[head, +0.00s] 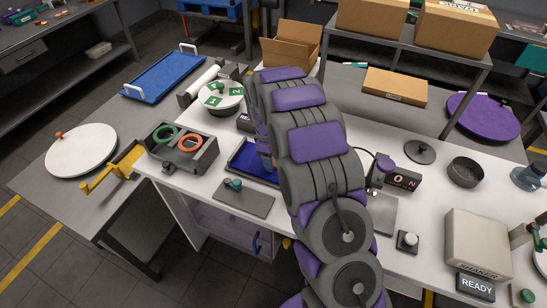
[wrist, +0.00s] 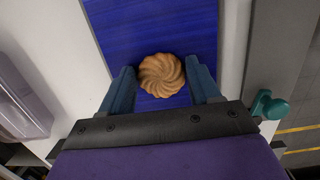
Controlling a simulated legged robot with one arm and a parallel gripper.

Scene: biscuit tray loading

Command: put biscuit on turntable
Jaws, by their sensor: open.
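The biscuit (wrist: 161,75) is round, golden brown and swirled. It lies on the blue surface of a tray (wrist: 150,28) in the wrist view. My gripper (wrist: 163,84) is open, with one finger on each side of the biscuit; I cannot tell whether they touch it. In the head view my arm hides the gripper and biscuit, and covers part of the blue tray (head: 252,166). A round white-topped stand with green squares (head: 212,88) is behind the tray. A large white disc (head: 81,150) is at the left, a purple disc (head: 484,117) at the right. I cannot tell which is the turntable.
A grey box with green and orange rings (head: 214,155) stands left of the tray. A dark plate with a teal knob (head: 244,200) lies in front.

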